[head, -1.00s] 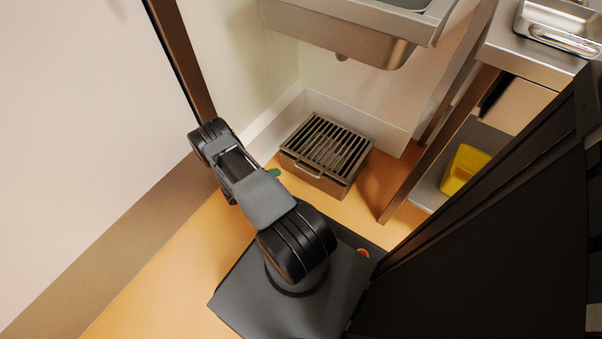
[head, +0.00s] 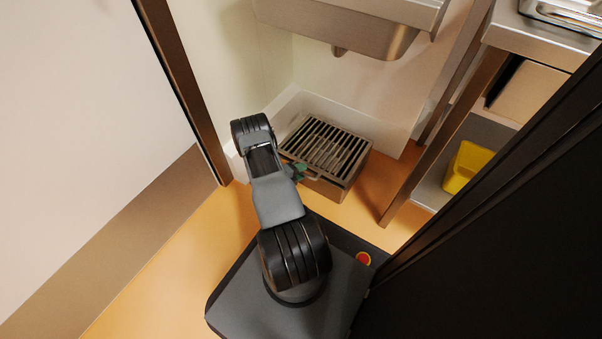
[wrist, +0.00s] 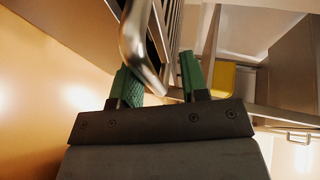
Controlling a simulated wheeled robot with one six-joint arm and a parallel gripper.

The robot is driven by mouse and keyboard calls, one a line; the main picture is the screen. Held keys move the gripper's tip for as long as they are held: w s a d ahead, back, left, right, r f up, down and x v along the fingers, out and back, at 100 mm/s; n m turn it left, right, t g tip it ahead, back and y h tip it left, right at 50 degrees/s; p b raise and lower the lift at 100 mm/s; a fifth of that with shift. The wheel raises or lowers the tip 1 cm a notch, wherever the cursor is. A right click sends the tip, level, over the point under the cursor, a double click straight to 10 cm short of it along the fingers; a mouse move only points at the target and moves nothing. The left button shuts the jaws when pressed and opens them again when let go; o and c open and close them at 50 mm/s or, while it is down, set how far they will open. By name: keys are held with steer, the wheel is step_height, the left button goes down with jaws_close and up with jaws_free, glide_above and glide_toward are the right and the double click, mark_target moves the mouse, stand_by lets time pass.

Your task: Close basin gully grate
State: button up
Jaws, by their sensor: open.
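The gully grate (head: 325,147), a dark metal grid of parallel bars, lies on top of a low brown metal box (head: 325,187) under the basin. Whether it sits fully down is not clear. Its pale bar handle is on the front side, partly behind my gripper in the head view. In the wrist view the shiny handle (wrist: 137,45) appears large, reaching down between the green fingers. My gripper (wrist: 162,78) is open, with the handle at or near the gap; contact cannot be told. In the head view my gripper (head: 297,171) is at the box's front left edge.
The steel basin (head: 350,25) overhangs the box. A brown post (head: 185,90) stands left of my arm, and a leg (head: 440,140) stands right of the box. A yellow container (head: 468,166) sits on a low shelf at right.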

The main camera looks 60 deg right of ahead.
steer(key=shift+s+d, duration=0.1)
steer(key=shift+d, duration=0.1)
jaws_close()
stand_by(0.3)
